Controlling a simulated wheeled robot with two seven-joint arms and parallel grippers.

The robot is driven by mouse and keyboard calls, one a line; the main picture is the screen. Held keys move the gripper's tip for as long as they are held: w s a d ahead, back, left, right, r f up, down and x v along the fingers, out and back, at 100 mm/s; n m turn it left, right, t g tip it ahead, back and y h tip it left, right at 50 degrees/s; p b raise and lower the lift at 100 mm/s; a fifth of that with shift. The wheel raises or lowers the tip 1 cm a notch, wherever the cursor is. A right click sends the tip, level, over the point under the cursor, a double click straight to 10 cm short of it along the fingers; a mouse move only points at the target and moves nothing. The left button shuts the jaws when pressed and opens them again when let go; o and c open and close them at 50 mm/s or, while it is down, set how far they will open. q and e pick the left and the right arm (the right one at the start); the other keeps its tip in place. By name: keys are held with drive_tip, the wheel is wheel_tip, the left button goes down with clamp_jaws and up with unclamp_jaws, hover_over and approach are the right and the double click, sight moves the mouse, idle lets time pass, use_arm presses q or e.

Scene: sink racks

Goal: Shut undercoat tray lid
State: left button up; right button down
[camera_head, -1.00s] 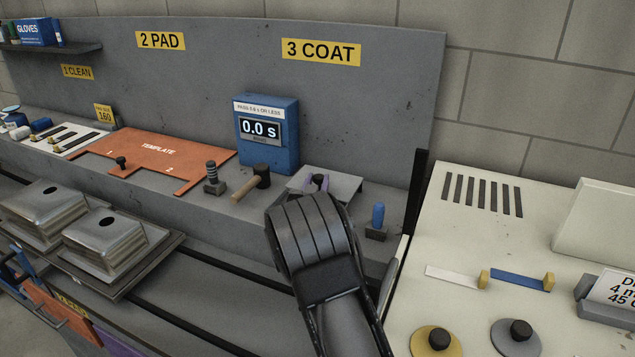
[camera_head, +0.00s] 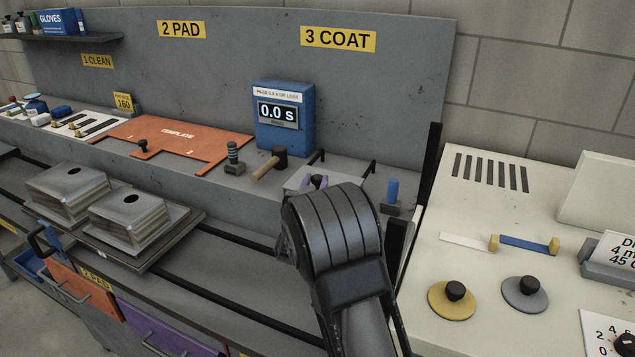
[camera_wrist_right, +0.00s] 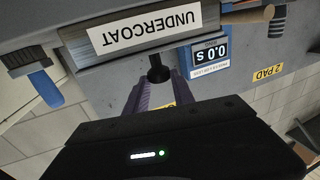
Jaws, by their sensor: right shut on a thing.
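The undercoat tray (camera_wrist_right: 80,50) shows upside down in the right wrist view, with a white UNDERCOAT label (camera_wrist_right: 145,27). A black knob (camera_wrist_right: 157,62) stands out beside the label, between my right gripper's purple fingers. My right gripper (camera_wrist_right: 159,79) is shut on this knob. My wrist hides most of the tray and lid there, so the lid's exact angle is unclear. My left gripper is not in view.
A cream cabinet (camera_head: 470,215) with knobs fills the right side.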

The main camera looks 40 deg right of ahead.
drive_tip(key=shift+a+f, duration=0.1)
drive_tip(key=c, duration=1.5)
unclamp_jaws()
drive_tip(key=o, duration=0.3)
drive_tip(key=shift+a, duration=0.1)
drive_tip(key=shift+o, duration=0.7)
drive_tip(key=shift+s, duration=0.1)
drive_tip(key=b+v, duration=0.1)
drive_tip(key=v, duration=0.6)
drive_tip(key=shift+s+a, duration=0.2)
drive_tip(key=shift+s, duration=0.05)
